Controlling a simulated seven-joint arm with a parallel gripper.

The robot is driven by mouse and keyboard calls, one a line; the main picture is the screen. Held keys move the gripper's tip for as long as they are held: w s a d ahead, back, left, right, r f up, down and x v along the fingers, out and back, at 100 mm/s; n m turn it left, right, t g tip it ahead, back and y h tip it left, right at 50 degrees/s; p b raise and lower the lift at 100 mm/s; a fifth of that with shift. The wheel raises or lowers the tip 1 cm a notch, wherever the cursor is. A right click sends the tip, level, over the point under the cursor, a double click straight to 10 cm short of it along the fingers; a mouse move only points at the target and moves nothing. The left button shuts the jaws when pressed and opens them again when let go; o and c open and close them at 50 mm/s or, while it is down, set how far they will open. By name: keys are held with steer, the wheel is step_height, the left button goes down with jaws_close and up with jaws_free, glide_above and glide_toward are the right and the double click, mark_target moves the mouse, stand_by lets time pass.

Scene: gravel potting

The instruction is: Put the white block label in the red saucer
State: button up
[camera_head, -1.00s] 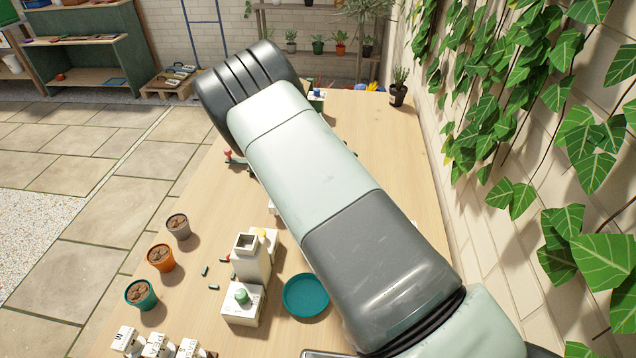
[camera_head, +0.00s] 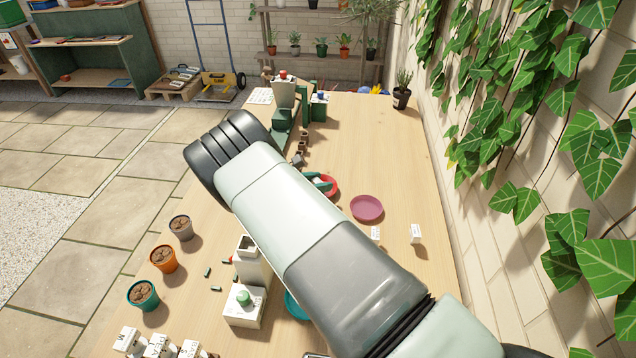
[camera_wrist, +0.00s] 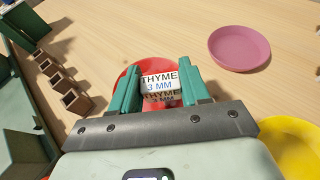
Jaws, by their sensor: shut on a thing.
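The white block label (camera_wrist: 160,83), printed "THYME 3 MM", is between the green fingers of my gripper (camera_wrist: 161,92) in the wrist view. My gripper is shut on it, and a second row of the same print shows on its lower face. The red saucer (camera_wrist: 124,77) lies under and behind the label and fingers, largely covered by them. In the head view, the red saucer (camera_head: 333,183) shows beside my gripper (camera_head: 319,183), partly hidden by my arm. I cannot tell whether the label touches the saucer.
A pink saucer (camera_wrist: 240,46) lies right of the red one, a yellow saucer (camera_wrist: 291,142) nearer right. Small brown square pots (camera_wrist: 66,88) stand in a row at left. White blocks (camera_head: 415,234) and a teal saucer (camera_head: 292,307) are on the table, whose right side is mostly clear.

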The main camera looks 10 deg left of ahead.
steer(key=shift+f, duration=0.2)
steer(key=o, duration=1)
